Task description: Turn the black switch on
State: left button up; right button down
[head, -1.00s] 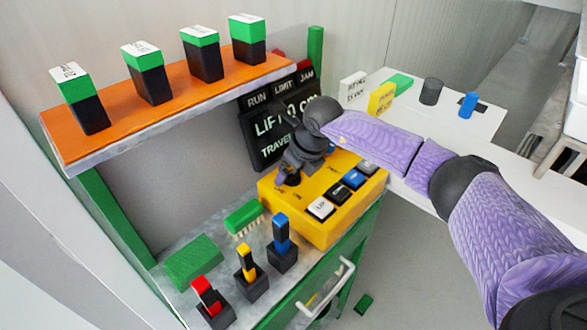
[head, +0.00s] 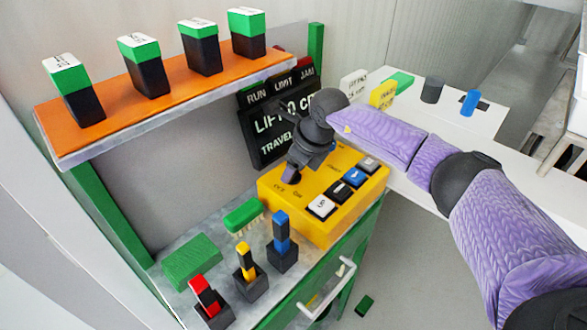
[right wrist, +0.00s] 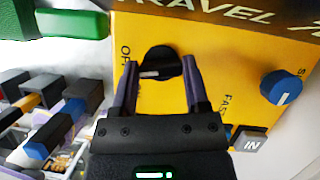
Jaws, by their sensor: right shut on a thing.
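The black switch (right wrist: 160,64) is a round dark knob with a pale mark on the yellow control box (head: 322,220). In the right wrist view it sits between the two fingers of my right gripper (head: 291,174), at the fingertips. The gripper is shut on it. The pale mark on the knob points left in that view, and a partly covered label starting "OF" (right wrist: 125,52) is beside it. In the head view the gripper hides most of the switch. My left gripper is not in view.
White, black and blue buttons (head: 354,177) line the box's right side. A blue knob (right wrist: 282,86) is farther along. A dark sign (head: 275,130) stands behind. Red, yellow and blue levers (head: 281,240) stand to the left, with a green brush (head: 243,215).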

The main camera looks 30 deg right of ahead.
jog(key=n+y+b, duration=0.1)
jog(key=n, duration=0.1)
jog(key=shift+f+n+b, duration=0.1)
jog(key=shift+n+b, duration=0.2)
jog(key=shift+n, duration=0.1)
jog(key=shift+w+n+g+b, duration=0.1)
jog(key=shift+n+g+b, duration=0.45)
jog(key=shift+n, duration=0.25)
jog(key=shift+n+g+y+b, duration=0.3)
jog(key=shift+n+b, duration=0.3)
jog(key=shift+n, duration=0.3)
jog(key=shift+n+g+b, duration=0.25)
jog(key=shift+n+b, duration=0.45)
jog(key=shift+n, duration=0.2)
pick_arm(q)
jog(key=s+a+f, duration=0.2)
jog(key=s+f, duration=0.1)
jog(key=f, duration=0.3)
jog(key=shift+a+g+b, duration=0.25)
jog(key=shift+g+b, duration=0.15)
pick_arm(e)
jog(key=shift+d+n+g+y, duration=0.1)
jog(key=shift+n+g+y, duration=0.2)
jog(key=shift+n, duration=0.3)
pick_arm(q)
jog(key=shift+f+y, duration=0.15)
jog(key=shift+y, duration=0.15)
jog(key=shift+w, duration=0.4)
